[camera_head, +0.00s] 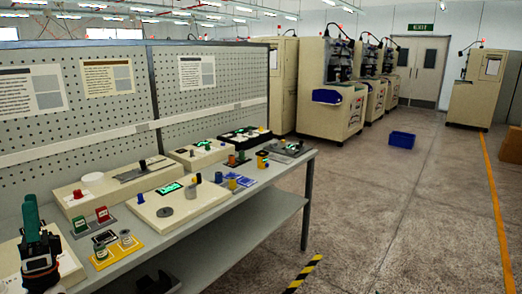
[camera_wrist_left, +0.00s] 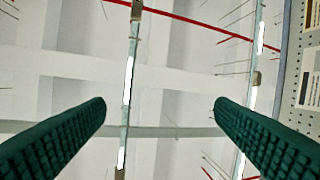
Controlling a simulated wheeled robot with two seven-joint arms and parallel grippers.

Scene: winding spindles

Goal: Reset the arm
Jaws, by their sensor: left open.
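My left gripper (camera_head: 31,212) stands at the lower left of the head view, pointing up, over the near left end of the workbench. In the left wrist view its two green ribbed fingers (camera_wrist_left: 160,125) are wide apart with nothing between them. Behind them that view shows the ceiling with lamps and red pipes, and a strip of pegboard at the right edge. The head view does not show my right gripper.
A pegboard (camera_head: 110,108) rises behind. A blue bin (camera_head: 401,139) is on the floor by the machines. Open floor lies right.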

